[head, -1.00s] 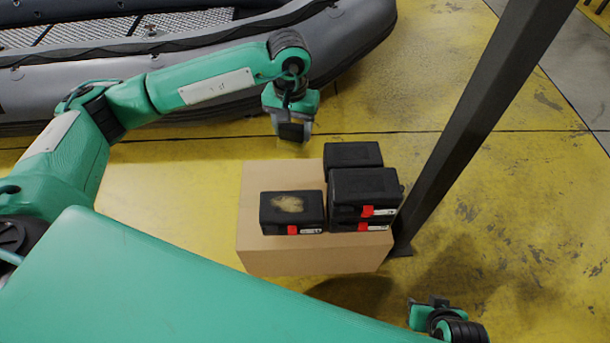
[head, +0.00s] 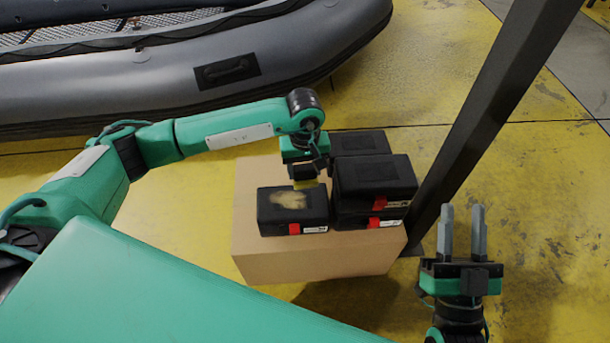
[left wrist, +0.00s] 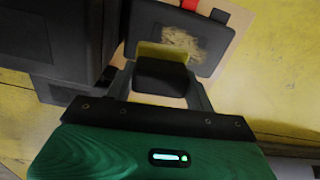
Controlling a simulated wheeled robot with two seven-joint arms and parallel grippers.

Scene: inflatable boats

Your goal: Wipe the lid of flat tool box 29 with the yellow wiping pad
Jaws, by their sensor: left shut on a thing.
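A flat black tool box (head: 313,205) with a pale tan smudge (head: 290,200) on its lid lies at the front left of a cardboard carton; its number is not readable. The box and smudge also show in the left wrist view (left wrist: 217,42). My left gripper (head: 304,172) is shut on the wiping pad, which has a black block (left wrist: 160,76) between the fingers and a yellow face (left wrist: 162,50). The pad is at the lid's back edge; I cannot tell whether it touches. My right gripper (head: 463,215) is open and empty, right of the carton, fingers pointing up the picture.
The cardboard carton (head: 300,266) bears several black boxes. Two are stacked (head: 375,182) right of the smudged one, and another (head: 358,143) lies behind. A dark post (head: 490,110) stands close to the right. A grey inflatable boat (head: 150,90) lies behind. Yellow floor is clear at right.

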